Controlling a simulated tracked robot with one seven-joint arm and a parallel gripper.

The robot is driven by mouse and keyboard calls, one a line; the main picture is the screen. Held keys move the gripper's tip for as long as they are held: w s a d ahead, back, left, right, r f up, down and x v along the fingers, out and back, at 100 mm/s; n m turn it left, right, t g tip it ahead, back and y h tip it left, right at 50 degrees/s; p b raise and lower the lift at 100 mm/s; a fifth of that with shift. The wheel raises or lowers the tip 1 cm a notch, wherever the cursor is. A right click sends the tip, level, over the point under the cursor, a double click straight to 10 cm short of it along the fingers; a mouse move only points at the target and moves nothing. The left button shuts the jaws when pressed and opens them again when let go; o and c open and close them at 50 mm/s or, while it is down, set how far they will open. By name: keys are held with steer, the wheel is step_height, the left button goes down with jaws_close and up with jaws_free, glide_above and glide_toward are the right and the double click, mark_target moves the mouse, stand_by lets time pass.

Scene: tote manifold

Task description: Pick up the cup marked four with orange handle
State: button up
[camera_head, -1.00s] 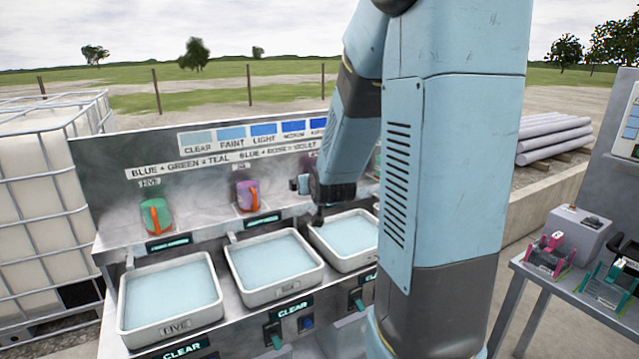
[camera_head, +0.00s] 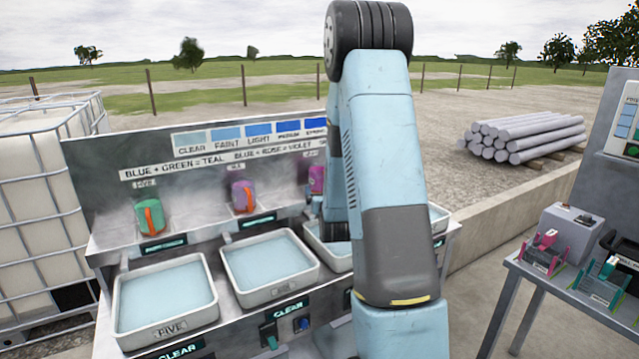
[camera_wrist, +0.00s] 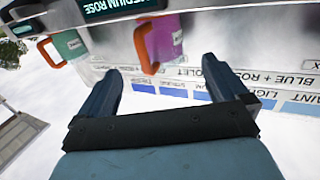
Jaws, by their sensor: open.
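In the wrist view, which looks upside down, a magenta cup (camera_wrist: 165,38) with an orange-red handle lies ahead of my gripper (camera_wrist: 160,80). My gripper is open and empty, with the cup apart from its fingers. A green cup (camera_wrist: 70,44) with an orange-red handle is to its left. The marks on both cups are too small to read, so I cannot tell which is four. In the head view a magenta cup (camera_head: 316,180) stands on the shelf beside my arm, which hides my gripper and the shelf's right part.
A green cup (camera_head: 149,217) and a purple cup (camera_head: 244,197), both with orange handles, stand left on the shelf. Trays of pale blue liquid (camera_head: 165,293) sit in front. The sign panel (camera_head: 110,185) rises behind. A side table (camera_head: 520,268) is at right.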

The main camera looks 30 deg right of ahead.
mark_target(320, 179)
steer(key=x, duration=1)
steer(key=shift+w+a, duration=0.15)
steer(key=shift+a, duration=0.05)
steer(key=c, duration=1.1)
steer(key=shift+r, duration=0.2)
